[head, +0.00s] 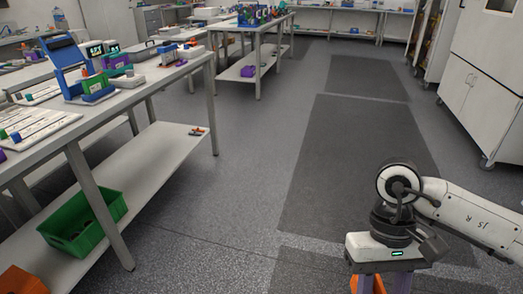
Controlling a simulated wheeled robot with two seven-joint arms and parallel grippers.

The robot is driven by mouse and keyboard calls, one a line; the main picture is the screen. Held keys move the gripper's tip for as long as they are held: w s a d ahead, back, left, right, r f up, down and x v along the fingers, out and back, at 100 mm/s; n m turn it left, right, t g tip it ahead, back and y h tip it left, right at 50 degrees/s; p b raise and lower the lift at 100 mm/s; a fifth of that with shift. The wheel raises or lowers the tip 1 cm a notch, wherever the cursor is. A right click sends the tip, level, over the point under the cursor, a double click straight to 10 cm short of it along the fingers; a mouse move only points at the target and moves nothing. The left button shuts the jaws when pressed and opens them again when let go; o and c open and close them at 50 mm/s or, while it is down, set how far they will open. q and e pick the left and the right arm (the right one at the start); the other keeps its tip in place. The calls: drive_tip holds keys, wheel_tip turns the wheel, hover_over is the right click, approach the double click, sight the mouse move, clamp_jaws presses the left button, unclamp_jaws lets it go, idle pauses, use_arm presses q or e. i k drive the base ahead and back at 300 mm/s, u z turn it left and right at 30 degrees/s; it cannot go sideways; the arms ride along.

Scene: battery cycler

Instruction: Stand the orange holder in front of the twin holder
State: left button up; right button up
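My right gripper (383,283) hangs at the bottom right, pointing down over the floor, with its purple fingers cut off by the picture's lower edge. An orange piece, seemingly the orange holder (379,285), shows at and between the fingers; the gripper appears shut on it. Most of the holder is out of the picture. I cannot pick out the twin holder for certain among the small items on the benches at the left. My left gripper is not in view.
The near bench (137,92) at the left carries a blue-framed device (70,52), small screens and trays. A green bin (84,226) sits on its lower shelf. Another bench (270,27) stands behind. White cabinets (487,75) line the right. The middle floor is clear.

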sight(148, 74)
drive_tip(key=z, duration=0.35)
drive_tip(key=i, duration=2)
drive_tip(key=u, duration=0.7)
drive_tip(key=i, duration=1.2)
drive_tip(key=u, duration=1.55)
drive_tip(key=i, duration=0.45)
drive_tip(key=u, duration=0.35)
